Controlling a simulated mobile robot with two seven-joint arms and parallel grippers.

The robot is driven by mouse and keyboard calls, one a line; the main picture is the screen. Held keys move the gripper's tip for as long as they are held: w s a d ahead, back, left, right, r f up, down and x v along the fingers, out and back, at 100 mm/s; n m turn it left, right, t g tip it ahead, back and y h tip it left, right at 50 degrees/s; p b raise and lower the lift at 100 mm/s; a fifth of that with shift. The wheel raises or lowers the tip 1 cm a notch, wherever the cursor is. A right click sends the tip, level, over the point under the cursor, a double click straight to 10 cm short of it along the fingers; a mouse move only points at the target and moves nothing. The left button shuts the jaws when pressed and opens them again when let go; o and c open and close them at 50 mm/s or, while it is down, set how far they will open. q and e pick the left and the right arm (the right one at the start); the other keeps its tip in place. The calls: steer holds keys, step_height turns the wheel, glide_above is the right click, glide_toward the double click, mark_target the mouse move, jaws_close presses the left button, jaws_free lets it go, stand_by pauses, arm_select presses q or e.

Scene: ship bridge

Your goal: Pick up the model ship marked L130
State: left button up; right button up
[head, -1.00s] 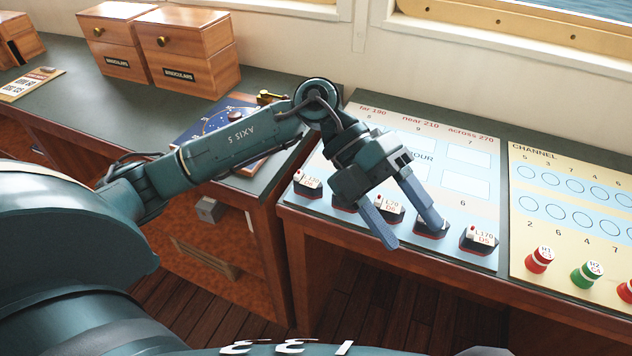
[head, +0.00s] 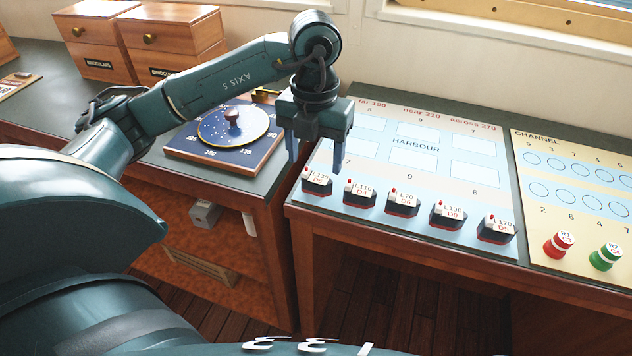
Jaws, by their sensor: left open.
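The model ship marked L130 (head: 317,182) is the leftmost of a row of small dark ships with white tops along the front of the harbour board (head: 412,168). Its small label is just readable. My left gripper (head: 316,158) is open and points down, its two blue fingers apart. In the picture the fingertips are just above the L130 ship, one to each side. I cannot tell the exact height of the gap. My right gripper is not in view.
Several other ships stand to the right, the nearest marked L110 (head: 360,192). A channel board (head: 590,195) with red and green buoys lies further right. A blue dial board (head: 228,138) and wooden boxes (head: 175,45) are on the left desk.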

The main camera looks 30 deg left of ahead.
mark_target(318, 177)
arm_select(q)
steer(key=shift+w+d+f+p, duration=0.1)
steer(key=shift+w+f+p, duration=0.1)
steer(key=shift+f, duration=1.25)
steer(key=shift+w+f+p, duration=0.1)
steer(key=shift+f+p, duration=0.05)
steer(key=shift+f, duration=1.25)
steer(key=c, duration=0.7)
